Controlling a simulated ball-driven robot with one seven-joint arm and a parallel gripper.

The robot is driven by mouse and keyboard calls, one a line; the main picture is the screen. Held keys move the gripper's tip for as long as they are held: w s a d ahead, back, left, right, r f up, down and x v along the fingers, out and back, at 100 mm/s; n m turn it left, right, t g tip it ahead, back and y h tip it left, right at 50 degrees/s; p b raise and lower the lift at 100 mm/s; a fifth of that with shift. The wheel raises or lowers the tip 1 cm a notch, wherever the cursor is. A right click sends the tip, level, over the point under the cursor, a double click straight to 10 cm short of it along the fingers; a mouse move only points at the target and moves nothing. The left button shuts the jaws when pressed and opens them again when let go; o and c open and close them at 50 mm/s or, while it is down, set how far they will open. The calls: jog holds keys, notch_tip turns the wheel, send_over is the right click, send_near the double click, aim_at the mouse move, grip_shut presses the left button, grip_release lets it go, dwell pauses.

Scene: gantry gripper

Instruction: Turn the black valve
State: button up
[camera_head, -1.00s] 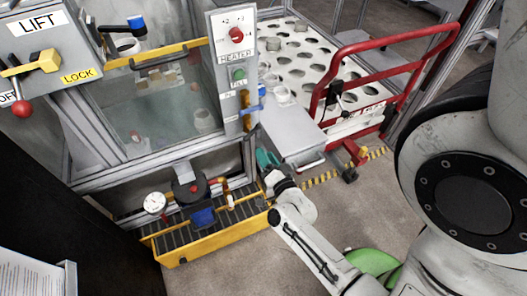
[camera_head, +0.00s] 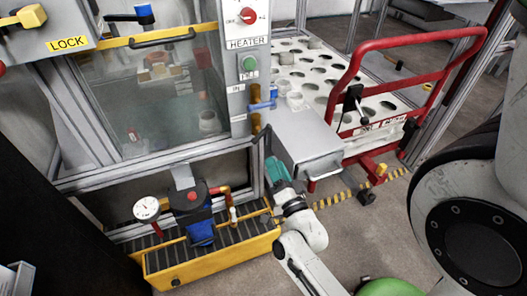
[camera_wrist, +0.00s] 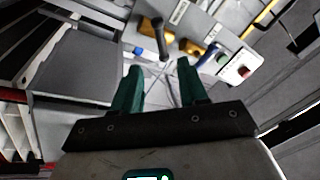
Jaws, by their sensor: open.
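My gripper (camera_head: 276,170) has teal fingers and points up beside the left side of a grey box, below the control post. In the wrist view my gripper (camera_wrist: 158,67) is open, with nothing between its fingers. A dark post with a rounded end (camera_wrist: 158,28) stands beyond the fingertips; I cannot tell whether it is the black valve. In the head view a black round part with a red centre (camera_head: 192,194) sits on the pump unit, left of my gripper and apart from it. A black-handled lever (camera_head: 353,100) is by the red railing. I cannot tell which is meant.
The grey box (camera_head: 308,140) stands close to my gripper's right. A yellow tray (camera_head: 215,258) with the pump unit and a white gauge (camera_head: 147,209) lies to the left. A red railing (camera_head: 440,75) is at the right. A blue-handled valve (camera_head: 263,105) sits on the post.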

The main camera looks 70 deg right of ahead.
aim_at(261, 134)
jog(key=x, duration=1)
jog(key=shift+w+d, duration=0.25)
jog(key=shift+d, duration=0.05)
jog(key=shift+r, duration=0.1)
grip_shut()
